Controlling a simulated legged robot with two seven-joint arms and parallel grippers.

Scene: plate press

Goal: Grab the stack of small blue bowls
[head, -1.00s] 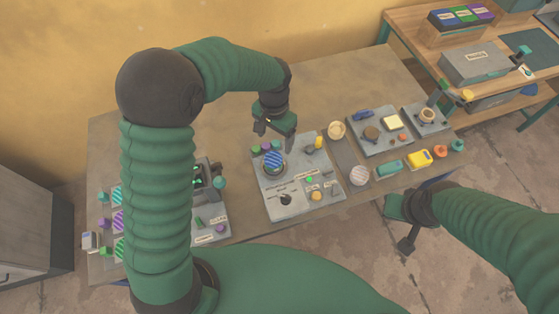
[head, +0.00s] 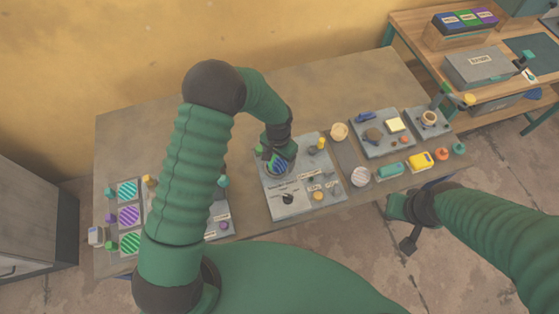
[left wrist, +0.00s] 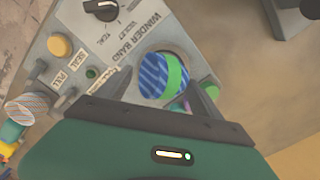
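My left gripper (head: 272,154) is down at this piece. In the left wrist view its fingers (left wrist: 163,90) are open, one on either side of the piece, with small gaps seeming to show. My right gripper (head: 404,222) is off the table's front edge, away from the piece; its fingers are not clear.
The panel has a black knob (left wrist: 103,9) and a yellow button (left wrist: 60,46). Striped plates (head: 128,215) lie at the left. A panel with small parts (head: 383,134) stands to the right. The table's back (head: 330,90) is clear.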

